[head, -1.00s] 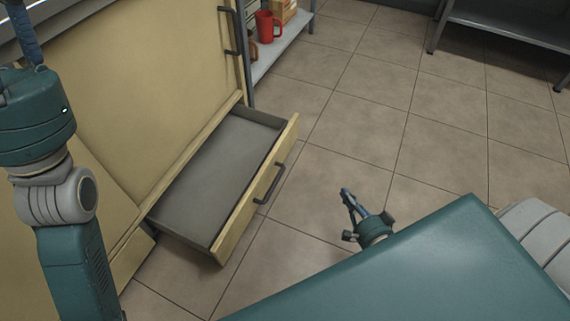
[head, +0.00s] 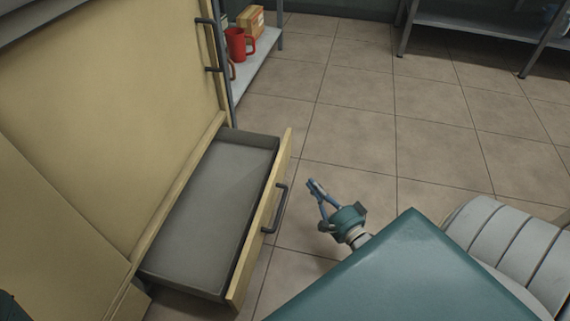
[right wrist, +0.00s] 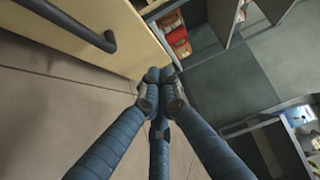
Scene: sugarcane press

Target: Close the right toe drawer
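The toe drawer (head: 205,200) at the base of the cream cabinet is pulled out and its grey inside is empty. Its cream front (head: 262,222) carries a dark bar handle (head: 276,207). My right gripper (head: 314,186) is just right of the drawer front, apart from it in the head view, with its blue fingertips together and nothing between them. In the right wrist view the fingertips (right wrist: 158,76) meet near the edge of the cream front (right wrist: 108,45), with the handle (right wrist: 75,27) at the upper left. My left gripper is not in view.
The cream cabinet (head: 100,120) fills the left. A low shelf (head: 258,72) behind it holds a red mug (head: 237,44) and a box (head: 250,20). A grey metal rack (head: 480,30) stands at the back right. The tiled floor (head: 370,130) between is clear.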

